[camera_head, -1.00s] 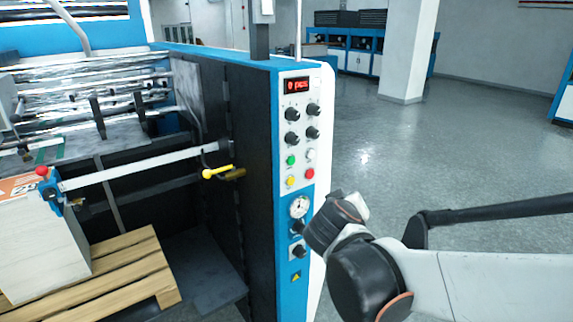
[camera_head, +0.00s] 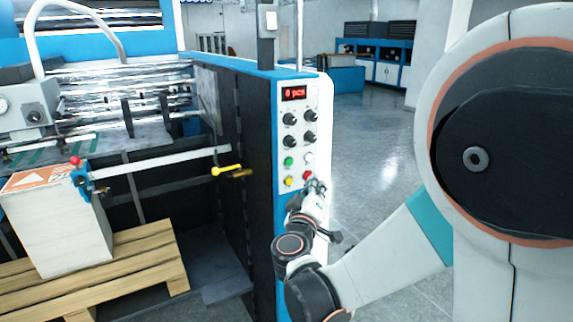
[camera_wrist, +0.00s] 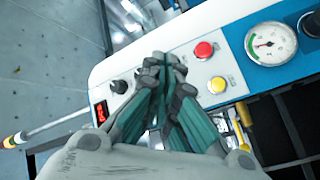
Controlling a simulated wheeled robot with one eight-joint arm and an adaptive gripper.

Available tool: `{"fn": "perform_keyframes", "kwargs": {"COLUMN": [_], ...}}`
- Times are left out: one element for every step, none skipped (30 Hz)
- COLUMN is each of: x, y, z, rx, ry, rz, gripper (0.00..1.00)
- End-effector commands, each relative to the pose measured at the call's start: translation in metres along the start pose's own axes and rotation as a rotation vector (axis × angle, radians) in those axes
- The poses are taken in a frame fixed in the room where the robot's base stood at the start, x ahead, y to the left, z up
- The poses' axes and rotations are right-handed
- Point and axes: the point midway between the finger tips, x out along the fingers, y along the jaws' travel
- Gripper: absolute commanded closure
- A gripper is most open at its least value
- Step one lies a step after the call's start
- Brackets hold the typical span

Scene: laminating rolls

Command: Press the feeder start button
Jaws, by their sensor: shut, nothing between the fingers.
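The control panel (camera_head: 297,138) is on the end face of the blue and white machine. It has a green button (camera_head: 289,161), a white button (camera_head: 308,157), a yellow button (camera_head: 288,182) and a red button (camera_head: 308,176). I cannot read which is labelled feeder start. My gripper (camera_head: 318,186) is shut and empty, in front of the panel near the red button. In the wrist view my gripper (camera_wrist: 165,62) points at the panel, with the red button (camera_wrist: 204,50) and yellow button (camera_wrist: 217,85) beside its fingers. The fingers hide the green and white buttons there. Contact cannot be told.
Above the buttons are black knobs (camera_head: 310,137) and a red display (camera_head: 294,93). In the wrist view a pressure gauge (camera_wrist: 270,44) sits beyond the red button. A yellow-handled lever (camera_head: 228,170) sticks out left of the panel. A pallet (camera_head: 150,262) stands lower left. Floor at right is open.

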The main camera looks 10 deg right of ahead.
Motion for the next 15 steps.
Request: {"fn": "perform_keyframes", "kwargs": {"x": [0.0,0.0,0.0,0.0,0.0,0.0,0.001,0.002,0.003,0.005,0.006,0.009,0.011,0.014,0.018], "y": [0.0,0.0,0.0,0.0,0.0,0.0,0.0,-0.001,-0.002,-0.003,-0.004,-0.006,-0.007,-0.009,-0.012], "z": [0.0,0.0,0.0,0.0,0.0,0.0,0.0,-0.001,-0.002,-0.003,-0.004,-0.006,-0.008,-0.01,-0.013], "rx": [0.0,0.0,0.0,0.0,0.0,0.0,0.0,0.0,0.0,0.0,0.0,0.0,0.0,0.0,0.0], "ry": [0.0,-0.001,-0.001,-0.001,-0.001,-0.001,-0.001,-0.001,-0.001,-0.001,-0.001,-0.001,-0.002,-0.002,-0.002], "rz": [0.0,0.0,0.0,0.0,0.0,0.0,0.0,0.0,0.0,0.0,0.0,0.0,0.0,0.0,0.0], "gripper": [1.0,1.0,1.0,1.0,1.0,1.0,1.0,1.0,1.0,1.0,1.0,1.0,1.0,1.0,1.0]}}
